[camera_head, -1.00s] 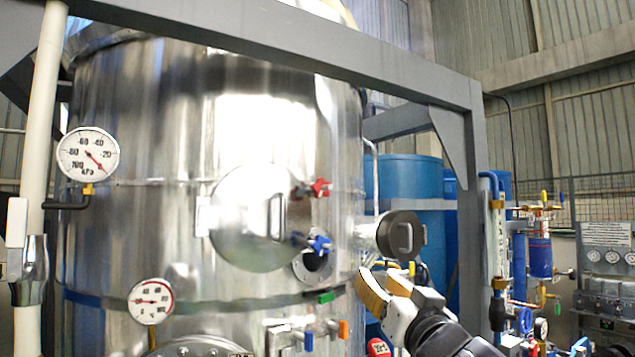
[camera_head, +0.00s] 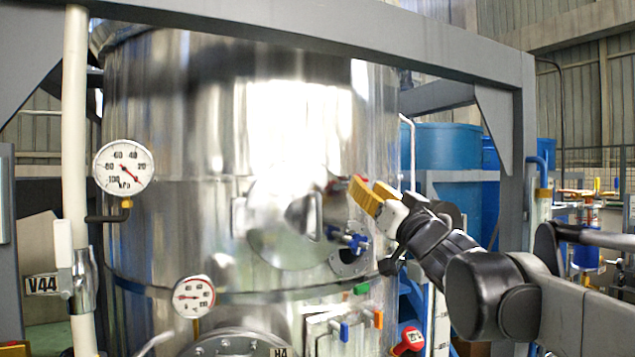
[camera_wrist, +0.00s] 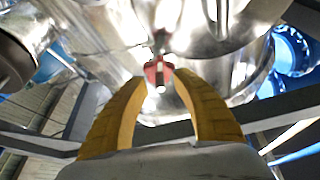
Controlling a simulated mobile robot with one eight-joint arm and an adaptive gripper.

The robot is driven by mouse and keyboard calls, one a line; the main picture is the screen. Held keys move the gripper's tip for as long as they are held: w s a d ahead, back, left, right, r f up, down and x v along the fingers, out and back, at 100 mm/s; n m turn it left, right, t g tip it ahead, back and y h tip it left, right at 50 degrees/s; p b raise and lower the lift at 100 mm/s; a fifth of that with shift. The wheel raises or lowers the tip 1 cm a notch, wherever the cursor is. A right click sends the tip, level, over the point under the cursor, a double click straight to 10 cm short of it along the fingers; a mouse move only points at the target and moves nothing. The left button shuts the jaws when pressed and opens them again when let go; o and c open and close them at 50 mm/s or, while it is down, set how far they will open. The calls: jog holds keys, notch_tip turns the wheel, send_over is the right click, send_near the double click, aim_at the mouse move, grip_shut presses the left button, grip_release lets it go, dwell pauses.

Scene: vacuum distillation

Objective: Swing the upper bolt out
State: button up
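The upper bolt (camera_head: 335,187) has a red handle and sits at the right edge of the round steel hatch cover on the tank; my gripper partly hides it. In the wrist view the red bolt (camera_wrist: 158,73) shows just beyond and between my fingertips. My gripper (camera_head: 364,194) has two yellow fingers, spread with a gap and holding nothing; its tips (camera_wrist: 160,84) are close to the bolt, and contact cannot be told. The lower bolt (camera_head: 348,240) has a blue handle and sits below. The hatch cover (camera_head: 270,225) lies flat against the tank wall.
A round open port (camera_head: 349,263) lies below the blue bolt. Small valves with green (camera_head: 361,288), blue and orange handles stand lower down. Two dial gauges (camera_head: 124,168) are at the left. A grey frame beam (camera_head: 300,30) crosses above. Blue drums (camera_head: 445,147) stand behind at the right.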

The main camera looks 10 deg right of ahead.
jog(key=shift+w+a+r, duration=0.1)
jog(key=shift+w+r, duration=0.05)
jog(key=shift+w, duration=0.2)
grip_shut()
